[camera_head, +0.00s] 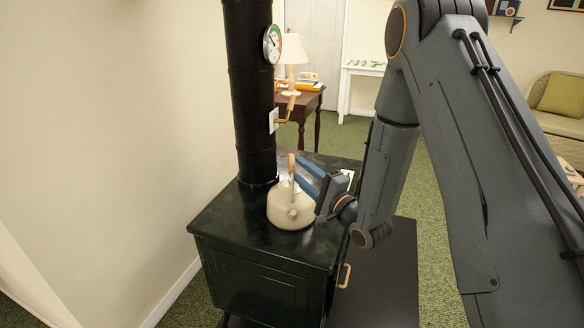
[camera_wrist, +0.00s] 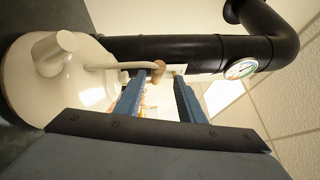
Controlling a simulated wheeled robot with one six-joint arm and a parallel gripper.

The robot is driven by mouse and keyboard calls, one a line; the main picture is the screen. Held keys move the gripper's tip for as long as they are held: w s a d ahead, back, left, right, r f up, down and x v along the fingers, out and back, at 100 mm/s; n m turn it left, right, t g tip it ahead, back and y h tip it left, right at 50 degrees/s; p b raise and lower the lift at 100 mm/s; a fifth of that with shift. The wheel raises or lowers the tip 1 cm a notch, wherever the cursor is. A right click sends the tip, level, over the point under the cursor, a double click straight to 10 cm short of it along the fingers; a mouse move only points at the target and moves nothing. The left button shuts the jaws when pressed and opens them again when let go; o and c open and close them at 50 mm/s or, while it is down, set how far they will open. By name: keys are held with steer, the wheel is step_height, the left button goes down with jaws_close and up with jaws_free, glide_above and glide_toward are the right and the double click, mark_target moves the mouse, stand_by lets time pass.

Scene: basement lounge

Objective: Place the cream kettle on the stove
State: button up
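The cream kettle (camera_head: 289,210) stands upright on the dark green stove (camera_head: 255,233), in front of the black flue pipe. Its wooden grip (camera_head: 291,165) sticks up above the lid. My gripper (camera_head: 298,168) is at the right of the grip, its two blue fingers spread apart and pointing at it. In the wrist view the kettle (camera_wrist: 62,78) fills the left side, and the end of its grip (camera_wrist: 158,69) shows near the fingertips (camera_wrist: 158,76), closer to the left finger. I cannot tell whether the fingers touch the grip.
The black flue pipe (camera_head: 250,95) rises close behind the kettle and carries a round gauge (camera_head: 272,44). A wooden table (camera_head: 309,98) with a lamp (camera_head: 292,55) stands behind the stove. A pale wall (camera_head: 110,120) is at the left. The stove's front top is clear.

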steer(key=s+d+f+n+g+h+b, duration=0.1)
steer(key=s+d+f+n+g+h, duration=0.3)
steer(key=d, duration=0.4)
steer(key=s+d+f+n+g+h, duration=0.1)
steer(key=s+d+n+g+h, duration=0.2)
steer(key=s+d+h, duration=0.3)
steer(key=s+d+r+n+g, duration=0.1)
steer(key=s+g, duration=0.3)
steer(key=s, duration=0.6)
steer(key=s+d+r+n+g+h, duration=0.1)
steer(key=s+n+g, duration=0.3)
steer(key=s, duration=0.7)
steer(key=shift+d+r+h, duration=0.3)
steer(key=shift+d+r, duration=0.2)
steer(key=shift+r, duration=0.15)
steer(key=shift+s+a+r, duration=0.25)
steer(key=shift+s+a, duration=0.05)
